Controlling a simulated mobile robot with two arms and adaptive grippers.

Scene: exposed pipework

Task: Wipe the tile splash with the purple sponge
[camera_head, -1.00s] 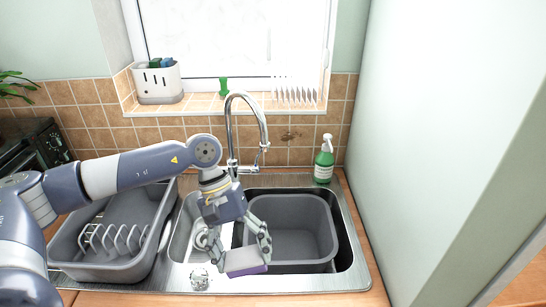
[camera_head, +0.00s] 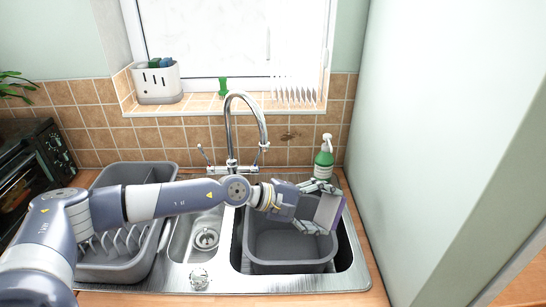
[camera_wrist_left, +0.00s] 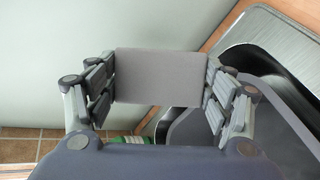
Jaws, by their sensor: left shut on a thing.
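The sponge (camera_head: 329,211), grey on its broad face with a purple edge, is gripped between the fingers of my left gripper (camera_head: 322,208). It stands on edge above the right side of the sink. In the left wrist view the sponge (camera_wrist_left: 160,76) spans the gap between both finger pairs of the left gripper (camera_wrist_left: 163,80). The brown tile splash (camera_head: 180,133) runs along the wall behind the sink. A dark brown stain (camera_head: 291,135) shows on it, right of the tap. The sponge is apart from the tiles. My right gripper is not in view.
A chrome tap (camera_head: 230,125) rises behind the sink. A grey basin (camera_head: 290,262) sits in the sink. A dish rack (camera_head: 120,270) is at left; a pale wall (camera_head: 440,130) bounds the right.

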